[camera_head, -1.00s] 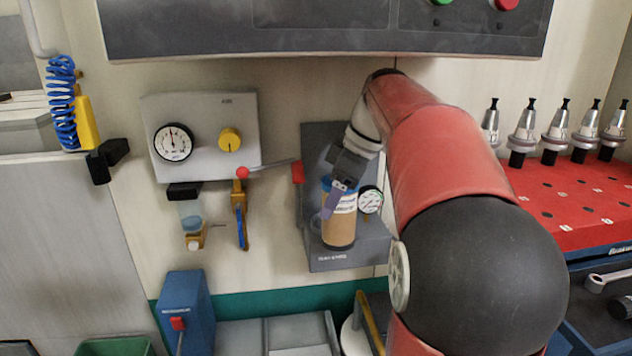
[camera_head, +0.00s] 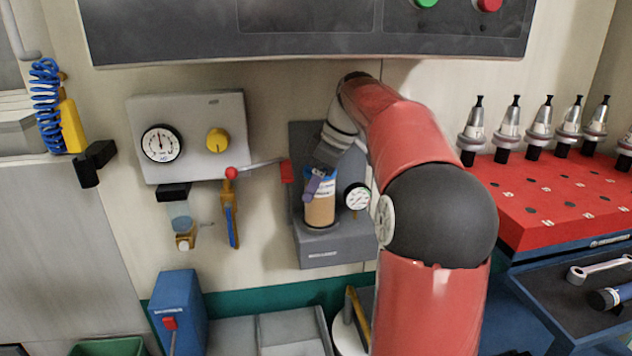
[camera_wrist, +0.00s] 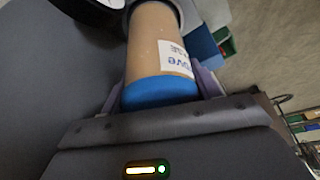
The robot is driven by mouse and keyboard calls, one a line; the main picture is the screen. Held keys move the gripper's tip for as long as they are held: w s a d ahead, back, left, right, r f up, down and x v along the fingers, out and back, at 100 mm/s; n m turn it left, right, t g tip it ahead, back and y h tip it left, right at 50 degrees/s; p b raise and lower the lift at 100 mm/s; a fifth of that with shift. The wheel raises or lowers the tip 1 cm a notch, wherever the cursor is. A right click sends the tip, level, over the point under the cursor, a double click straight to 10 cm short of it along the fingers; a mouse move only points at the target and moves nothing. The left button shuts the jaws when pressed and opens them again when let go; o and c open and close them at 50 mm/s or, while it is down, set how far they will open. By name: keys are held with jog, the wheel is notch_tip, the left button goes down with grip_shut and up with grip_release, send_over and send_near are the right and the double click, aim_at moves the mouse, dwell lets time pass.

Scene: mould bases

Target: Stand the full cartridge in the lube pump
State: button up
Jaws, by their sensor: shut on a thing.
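The cartridge (camera_head: 319,208) is tan with a blue end cap and a white label. It stands about upright at the grey lube pump (camera_head: 335,246), in front of its back plate; its lower end is at the pump's base. My gripper (camera_head: 318,180) is shut on the cartridge near its blue top. In the wrist view the cartridge (camera_wrist: 154,50) lies between my purple fingers (camera_wrist: 160,88), and its far end meets a round grey ring (camera_wrist: 183,14). I cannot tell how deep it sits there.
A round gauge (camera_head: 357,196) is on the pump, right of the cartridge. A lever with a red knob (camera_head: 231,173) reaches left from the pump. A red tool rack (camera_head: 540,205) with several holders stands at the right. A control panel (camera_head: 300,30) overhangs above.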

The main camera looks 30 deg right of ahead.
jog(key=shift+f, duration=0.1)
jog(key=o, duration=1)
